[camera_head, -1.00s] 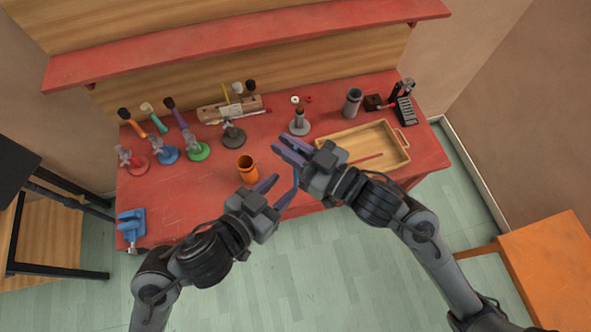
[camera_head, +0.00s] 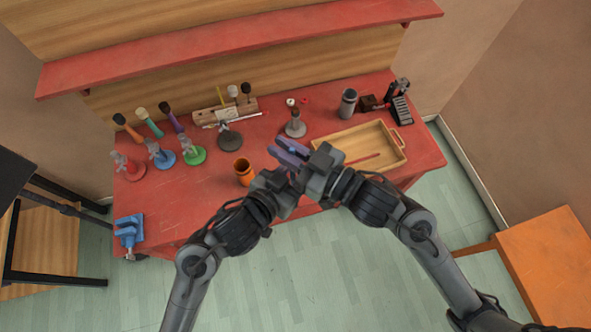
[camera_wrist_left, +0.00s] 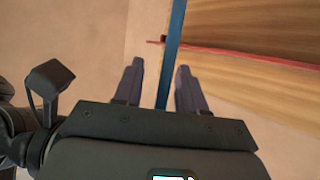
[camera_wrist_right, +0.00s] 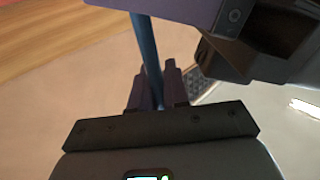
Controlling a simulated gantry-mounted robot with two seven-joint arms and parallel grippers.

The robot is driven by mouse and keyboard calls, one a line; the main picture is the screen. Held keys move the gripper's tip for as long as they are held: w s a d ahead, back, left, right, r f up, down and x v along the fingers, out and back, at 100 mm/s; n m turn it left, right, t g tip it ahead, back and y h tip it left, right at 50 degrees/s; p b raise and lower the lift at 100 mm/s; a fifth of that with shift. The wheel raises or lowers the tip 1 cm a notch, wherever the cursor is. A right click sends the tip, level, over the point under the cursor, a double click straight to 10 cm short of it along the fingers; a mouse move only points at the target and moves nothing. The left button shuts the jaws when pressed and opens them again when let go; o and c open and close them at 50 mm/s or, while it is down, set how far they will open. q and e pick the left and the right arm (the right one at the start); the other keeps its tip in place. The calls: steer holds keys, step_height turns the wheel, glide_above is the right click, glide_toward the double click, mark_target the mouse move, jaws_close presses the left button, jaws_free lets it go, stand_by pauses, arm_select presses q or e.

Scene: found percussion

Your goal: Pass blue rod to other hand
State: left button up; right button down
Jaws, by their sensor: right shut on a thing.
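The blue rod (camera_wrist_right: 148,50) is thin and straight. My right gripper (camera_wrist_right: 155,76) is shut on it, and the rod runs out past its fingers. In the left wrist view the rod (camera_wrist_left: 174,40) passes between the fingers of my left gripper (camera_wrist_left: 160,63). Those fingers are open, with a gap to the rod on each side.
A blue vise (camera_head: 129,230) sits at the left front corner. A red shelf (camera_head: 240,46) spans the back.

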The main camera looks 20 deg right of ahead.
arm_select(q)
jaws_close()
arm_select(e)
steer(key=c, duration=1)
jaws_free()
steer(key=shift+c, duration=0.2)
